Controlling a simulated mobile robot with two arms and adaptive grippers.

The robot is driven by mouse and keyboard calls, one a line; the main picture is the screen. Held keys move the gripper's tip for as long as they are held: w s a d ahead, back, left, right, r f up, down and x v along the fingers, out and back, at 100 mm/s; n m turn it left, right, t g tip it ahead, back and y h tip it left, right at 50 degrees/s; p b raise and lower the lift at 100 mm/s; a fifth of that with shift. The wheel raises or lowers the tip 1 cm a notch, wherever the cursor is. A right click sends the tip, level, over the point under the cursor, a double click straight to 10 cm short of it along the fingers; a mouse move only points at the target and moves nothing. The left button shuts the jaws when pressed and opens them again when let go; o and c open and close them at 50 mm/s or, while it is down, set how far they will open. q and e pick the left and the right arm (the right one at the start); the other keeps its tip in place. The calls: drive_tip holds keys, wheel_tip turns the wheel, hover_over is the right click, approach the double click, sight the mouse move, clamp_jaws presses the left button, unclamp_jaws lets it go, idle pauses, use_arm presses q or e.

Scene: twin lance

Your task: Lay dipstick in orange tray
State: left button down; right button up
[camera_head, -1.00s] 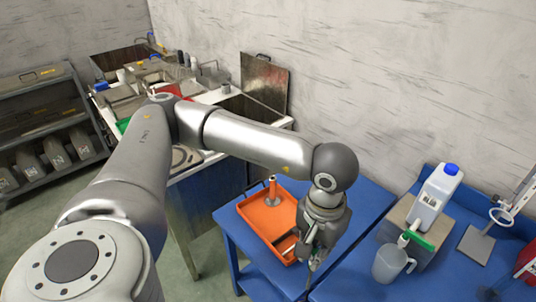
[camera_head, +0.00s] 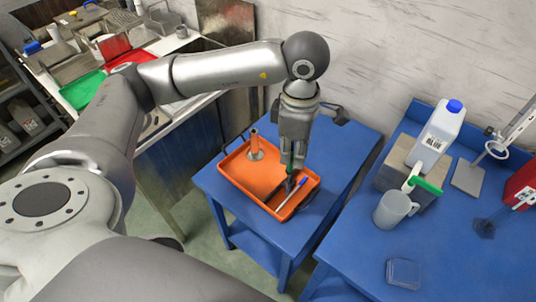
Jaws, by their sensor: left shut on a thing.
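The orange tray (camera_head: 238,172) sits on a small blue table in the middle of the view. My left gripper (camera_head: 291,170) points down over the tray's right part. It is shut on a thin thing, apparently the dipstick, with a bit of green showing at the fingers. Most of the dipstick is hidden by the fingers or too small to make out. Dark, slender shapes show just below the fingertips; I cannot tell whether they touch the tray floor. A blue-ended, pale, thin tool (camera_head: 292,196) lies in the tray beside them. My right gripper is not in view.
On the blue bench at right are a white jug with a blue cap (camera_head: 437,132), a grey pitcher (camera_head: 393,209) and a clear square dish (camera_head: 403,272). A sink counter stands at left.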

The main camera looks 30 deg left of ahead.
use_arm(q)
drive_tip(key=n, duration=0.4)
drive_tip(key=shift+w+a+f, duration=0.2)
drive_tip(key=shift+w+a, duration=0.05)
drive_tip(key=shift+w, duration=0.15)
drive_tip(key=w+a+f+n+p, duration=0.3)
drive_tip(key=w+a+f+n, duration=0.6)
drive_tip(key=a+f, duration=0.3)
drive_tip(key=shift+w+a+f+n, duration=0.2)
drive_tip(key=shift+a+f+n, duration=0.2)
drive_tip(key=shift+f+n, duration=0.45)
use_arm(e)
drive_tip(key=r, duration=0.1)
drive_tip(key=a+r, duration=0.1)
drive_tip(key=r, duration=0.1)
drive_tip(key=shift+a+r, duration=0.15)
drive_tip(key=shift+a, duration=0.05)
